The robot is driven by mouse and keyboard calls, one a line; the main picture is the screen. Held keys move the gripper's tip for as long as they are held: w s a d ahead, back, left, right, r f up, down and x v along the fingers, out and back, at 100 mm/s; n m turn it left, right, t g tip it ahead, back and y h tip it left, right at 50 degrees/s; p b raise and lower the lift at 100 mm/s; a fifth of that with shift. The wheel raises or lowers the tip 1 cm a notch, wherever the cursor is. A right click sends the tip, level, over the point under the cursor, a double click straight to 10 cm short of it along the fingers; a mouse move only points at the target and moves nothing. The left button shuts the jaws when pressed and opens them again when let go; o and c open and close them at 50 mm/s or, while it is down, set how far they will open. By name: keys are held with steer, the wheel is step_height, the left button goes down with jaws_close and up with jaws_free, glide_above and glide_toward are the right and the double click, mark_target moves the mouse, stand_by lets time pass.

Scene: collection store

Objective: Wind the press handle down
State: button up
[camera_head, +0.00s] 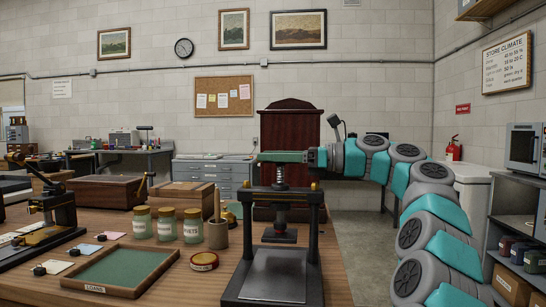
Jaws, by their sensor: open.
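The press (283,195) stands on the wooden table, a dark frame with two posts and a crossbeam. A threaded screw (281,177) rises through the crossbeam. The press handle (280,157) appears as a dark green bar lying level across the screw's top. The pressing plate (280,236) hangs well above the flat grey bed (274,275), with a clear gap between. My gripper (312,157) is at the right end of the bar, reached in from the right. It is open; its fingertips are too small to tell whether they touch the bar.
Several lidded jars (166,223), a wooden cup (218,235) and a round red-rimmed tin (204,261) stand left of the press. A green-lined tray (120,270) lies at front left. Another dark press-like device (62,205) stands at far left. A dark red cabinet (290,135) stands behind.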

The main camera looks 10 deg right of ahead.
jaws_close()
stand_by(0.4)
